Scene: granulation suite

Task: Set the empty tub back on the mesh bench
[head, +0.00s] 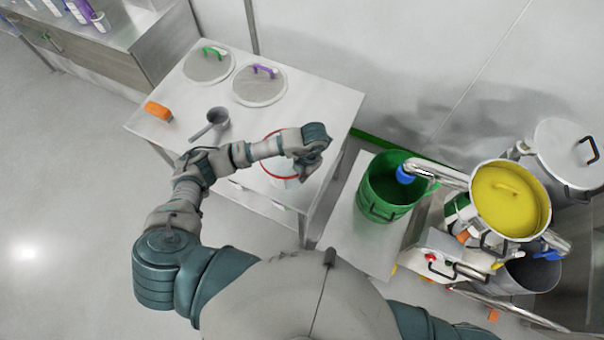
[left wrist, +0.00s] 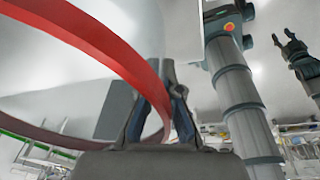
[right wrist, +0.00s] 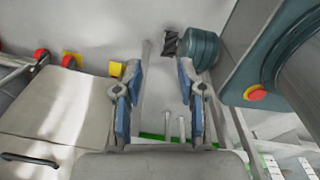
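The tub is pale with a red rim (head: 268,170) and shows in the head view near the front of the grey-topped bench, partly hidden under my left gripper (head: 312,158). Its red rim (left wrist: 110,45) sweeps large across the left wrist view. There my left gripper's fingers (left wrist: 166,75) are close together at the rim, shut on the tub's edge. I cannot tell whether the tub's base touches the bench (head: 315,105). My right gripper (right wrist: 158,75) is open and empty in the right wrist view; it also shows in the left wrist view (left wrist: 287,42).
On the bench are a lid with a green handle (head: 208,66), a lid with a purple handle (head: 259,86), an orange block (head: 158,111) and a grey scoop (head: 214,119).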

